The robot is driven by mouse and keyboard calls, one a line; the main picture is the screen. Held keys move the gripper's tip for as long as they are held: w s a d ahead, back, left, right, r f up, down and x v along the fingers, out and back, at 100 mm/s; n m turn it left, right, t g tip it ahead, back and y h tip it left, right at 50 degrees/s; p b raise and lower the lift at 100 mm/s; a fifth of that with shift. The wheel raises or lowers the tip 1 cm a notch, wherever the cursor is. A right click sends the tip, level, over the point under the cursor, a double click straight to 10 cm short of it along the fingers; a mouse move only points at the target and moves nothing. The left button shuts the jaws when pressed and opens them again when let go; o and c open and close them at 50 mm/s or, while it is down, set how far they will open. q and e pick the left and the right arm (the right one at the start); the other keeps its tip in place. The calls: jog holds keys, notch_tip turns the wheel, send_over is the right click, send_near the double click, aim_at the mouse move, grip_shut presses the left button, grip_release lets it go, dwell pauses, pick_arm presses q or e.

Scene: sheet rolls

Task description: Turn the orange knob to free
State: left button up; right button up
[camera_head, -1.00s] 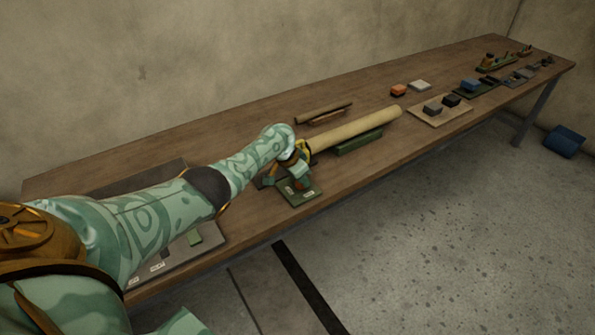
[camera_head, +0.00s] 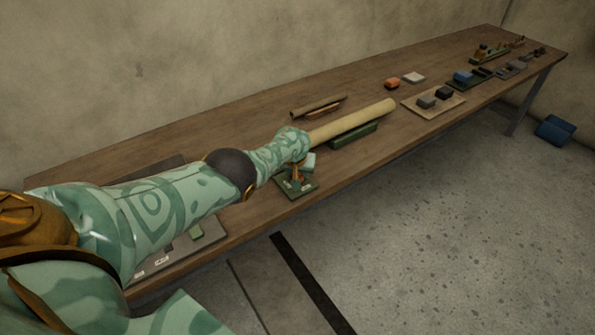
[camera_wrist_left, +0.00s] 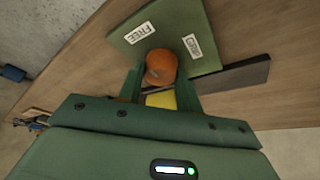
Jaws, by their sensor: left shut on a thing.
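The orange knob (camera_wrist_left: 160,66) stands on a green plate (camera_wrist_left: 120,38) with a FREE label (camera_wrist_left: 140,33) and a second label (camera_wrist_left: 193,46) whose word I cannot read surely. My left gripper (camera_wrist_left: 160,88) is shut on the knob, with a green finger on each side of it. In the head view my left gripper (camera_head: 298,174) is over the green plate (camera_head: 299,190) near the table's front edge, and the knob is mostly hidden there. My right gripper is not in view.
A long tan roll (camera_head: 352,121) lies just beyond the plate on a green support (camera_head: 353,136). A thinner roll (camera_head: 317,106) lies behind it. Blocks, including an orange one (camera_head: 392,84), stand farther right on the wooden table (camera_head: 225,138).

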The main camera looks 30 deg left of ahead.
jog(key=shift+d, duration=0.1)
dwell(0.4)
pick_arm(q)
jog(key=o, duration=1)
jog(key=shift+d+r+p, duration=0.1)
jog(key=shift+r+p, duration=0.2)
jog(key=shift+p, duration=0.05)
jog(key=p+v, duration=1.5)
jog(key=p, duration=0.4)
jog(key=shift+s+r+p, duration=0.15)
jog(key=shift+r+p, duration=0.15)
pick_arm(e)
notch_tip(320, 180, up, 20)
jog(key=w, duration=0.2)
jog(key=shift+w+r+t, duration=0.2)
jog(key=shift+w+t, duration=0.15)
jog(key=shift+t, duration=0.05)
